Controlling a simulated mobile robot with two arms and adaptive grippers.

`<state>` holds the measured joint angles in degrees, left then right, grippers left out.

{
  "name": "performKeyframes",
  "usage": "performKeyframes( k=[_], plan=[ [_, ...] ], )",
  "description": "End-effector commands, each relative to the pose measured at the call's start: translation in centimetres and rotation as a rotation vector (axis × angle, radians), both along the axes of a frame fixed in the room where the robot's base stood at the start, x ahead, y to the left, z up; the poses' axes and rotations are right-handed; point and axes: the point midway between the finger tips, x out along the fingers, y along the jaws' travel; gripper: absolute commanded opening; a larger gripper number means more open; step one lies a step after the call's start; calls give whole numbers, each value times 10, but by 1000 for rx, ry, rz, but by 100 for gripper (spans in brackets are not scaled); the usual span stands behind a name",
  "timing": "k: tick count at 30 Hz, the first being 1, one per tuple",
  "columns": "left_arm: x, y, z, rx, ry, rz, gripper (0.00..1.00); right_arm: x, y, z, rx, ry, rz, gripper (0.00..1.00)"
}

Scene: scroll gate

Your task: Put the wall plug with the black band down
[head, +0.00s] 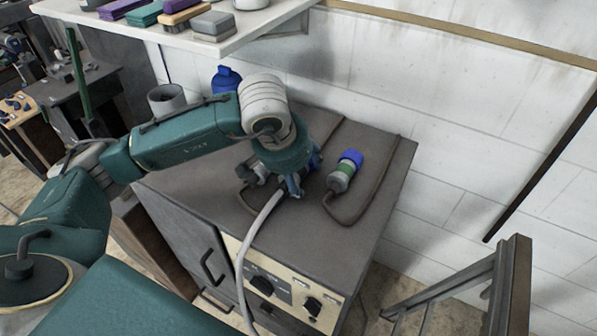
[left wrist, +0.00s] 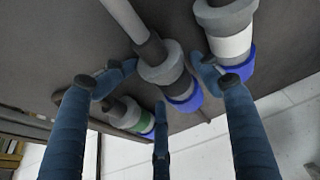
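In the left wrist view, the wall plug with the dark band (left wrist: 163,66) lies between the fingers of my left gripper (left wrist: 160,75). It has a grey body, a blue end and a thick grey cable. The fingertips close on its sides. In the head view, my left gripper (head: 283,188) is low over the cabinet top and hides most of this plug; its cable (head: 258,226) runs over the front edge. I cannot tell whether the plug touches the cabinet top. My right gripper is not in view.
The grey cabinet top (head: 376,153) also holds a green-banded plug (head: 344,173) right of my gripper. A white-banded plug (left wrist: 232,43) shows in the wrist view. A blue bottle (head: 226,80) and grey cup (head: 167,98) stand behind. A shelf (head: 254,28) hangs above.

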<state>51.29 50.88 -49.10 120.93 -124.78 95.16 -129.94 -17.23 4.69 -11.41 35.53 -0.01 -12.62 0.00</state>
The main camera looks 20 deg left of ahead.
Motion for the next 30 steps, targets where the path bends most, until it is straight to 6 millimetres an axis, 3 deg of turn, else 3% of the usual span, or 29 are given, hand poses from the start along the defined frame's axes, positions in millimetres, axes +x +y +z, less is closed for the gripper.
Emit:
performKeyframes(
  k=[17,21,23,30],
  plan=[
    [0,1,7,1,-1,2,67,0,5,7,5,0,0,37],
    [0,1,22,1,-2,2,67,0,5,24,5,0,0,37],
    [-4,1,30,1,-10,0,67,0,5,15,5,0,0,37],
    [-27,3,83,1,-10,1,67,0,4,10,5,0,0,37]
  ],
)
